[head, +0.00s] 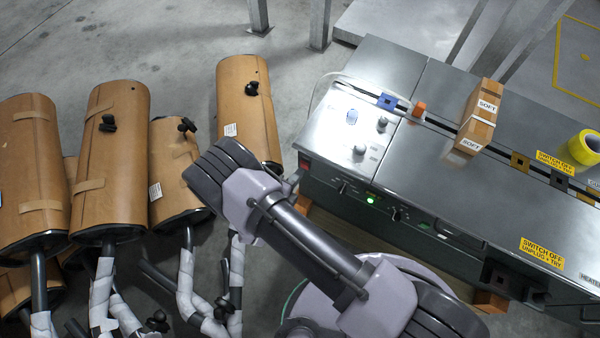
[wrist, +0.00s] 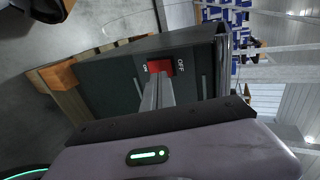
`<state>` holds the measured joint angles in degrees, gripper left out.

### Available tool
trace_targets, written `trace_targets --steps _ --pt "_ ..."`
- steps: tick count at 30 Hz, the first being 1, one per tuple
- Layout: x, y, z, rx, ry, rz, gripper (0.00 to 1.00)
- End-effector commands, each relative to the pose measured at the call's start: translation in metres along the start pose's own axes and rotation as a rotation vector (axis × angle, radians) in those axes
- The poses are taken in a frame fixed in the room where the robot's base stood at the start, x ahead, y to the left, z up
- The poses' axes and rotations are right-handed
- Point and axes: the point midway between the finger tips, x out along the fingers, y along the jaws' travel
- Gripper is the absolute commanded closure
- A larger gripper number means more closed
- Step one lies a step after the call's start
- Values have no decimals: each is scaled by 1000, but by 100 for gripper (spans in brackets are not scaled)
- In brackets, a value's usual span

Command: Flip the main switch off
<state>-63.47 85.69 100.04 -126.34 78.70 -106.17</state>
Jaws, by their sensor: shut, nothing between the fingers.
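The main switch (wrist: 160,66) is a red rocker on the dark end face of the machine, with ON lettered to its left and OFF to its right in the wrist view. It also shows as a small red patch at the machine's left corner in the head view (head: 304,164). My gripper (wrist: 159,78) is shut and empty, its fingertips in front of the switch and covering its lower part. I cannot tell whether they touch it or which side is pressed in. In the head view my arm hides most of the gripper.
The grey machine (head: 400,170) has a lit green lamp (head: 370,200) on its front. A cardboard box (head: 479,118) and yellow tape roll (head: 585,147) rest on top. Several brown mufflers (head: 110,160) stand at left. A wooden pallet (wrist: 66,76) lies under the machine.

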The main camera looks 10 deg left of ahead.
Motion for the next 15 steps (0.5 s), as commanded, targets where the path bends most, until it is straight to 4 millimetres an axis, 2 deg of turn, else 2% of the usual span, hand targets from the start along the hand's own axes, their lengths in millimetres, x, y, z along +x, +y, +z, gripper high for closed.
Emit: trace_targets --steps 5,15 --pt "14 -8 0 0 2 0 100" --pt "15 -11 0 0 0 1 100"
